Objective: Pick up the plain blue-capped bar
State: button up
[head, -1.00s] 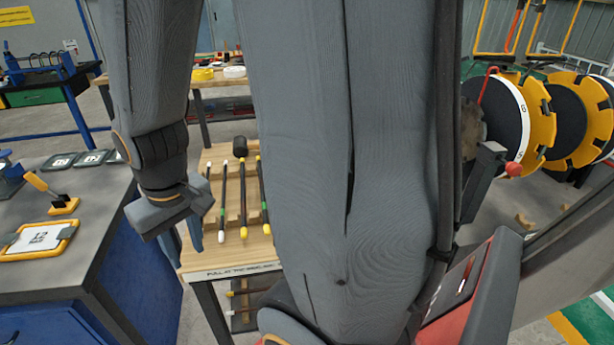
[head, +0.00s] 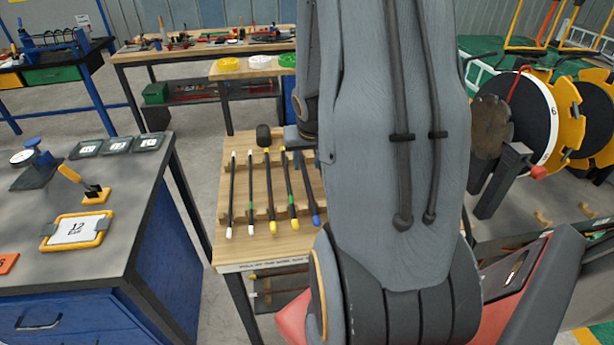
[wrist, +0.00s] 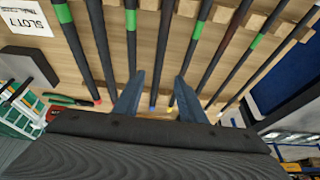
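The plain blue-capped bar (head: 300,178) lies on the wooden rack (head: 235,262), rightmost of the bars visible in the head view. In the wrist view this dark bar (wrist: 161,50) runs between my fingers, its blue cap low in the picture. My gripper (wrist: 159,75) is open, with one blue finger either side of the bar in the picture. I cannot tell whether the fingers are level with it or above it. In the head view my arm hides most of the gripper and the rack's right part.
A green-banded, yellow-capped bar (wrist: 186,68) lies close beside the right finger. A green-banded bar (wrist: 131,40) passes behind the left finger, its cap hidden. White- and yellow-capped bars fill the rack's left. A grey-topped bench (head: 120,200) stands left.

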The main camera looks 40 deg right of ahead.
aim_at(306, 177)
jog(key=b+x, duration=0.1)
jog(key=x, duration=0.1)
jog(key=shift+w+d+f, duration=0.1)
jog(key=shift+d+f, duration=0.05)
jog(key=shift+f, duration=0.25)
jog(key=x, duration=0.1)
jog(key=b+x, duration=0.1)
jog(key=x, duration=0.1)
jog(key=shift+s+f, duration=0.1)
jog(key=shift+s, duration=0.1)
jog(key=shift+x, duration=0.95)
grip_shut()
jog(key=shift+w, duration=0.15)
